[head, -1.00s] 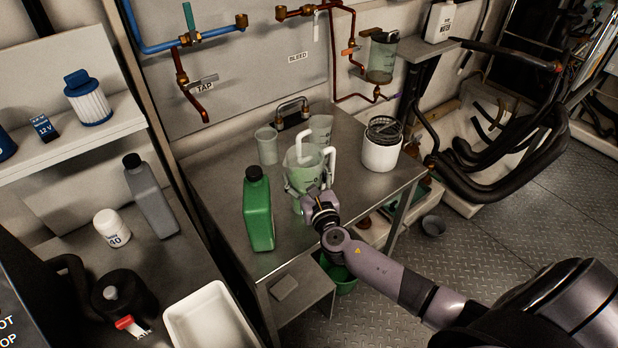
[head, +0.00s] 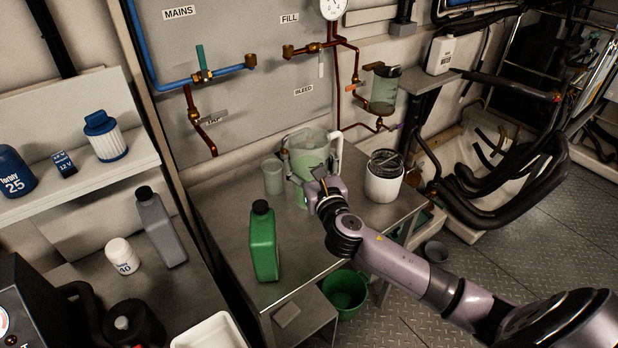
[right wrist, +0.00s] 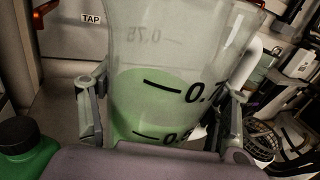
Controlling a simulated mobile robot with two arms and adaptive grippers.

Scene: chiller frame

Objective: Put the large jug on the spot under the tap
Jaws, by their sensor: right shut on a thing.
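The large jug (head: 309,148) is a clear graduated jug with green liquid inside and a pale handle on its right. My right gripper (head: 322,188) is shut on it. In the right wrist view the jug (right wrist: 180,70) stands almost upright between the two fingers (right wrist: 165,115). It appears to be held above the metal bench (head: 220,210); its base is partly hidden by the gripper. The tap (head: 203,130) is a copper pipe with a grey lever, on the back wall to the left of the jug. The spot under it cannot be made out. My left gripper is not in view.
A small clear cup (head: 272,178) stands left of the jug. A green bottle (head: 263,243) stands at the bench's front left. A white tub (head: 382,183) stands to the right. The bench below the tap looks clear. A green bucket (head: 345,292) is below.

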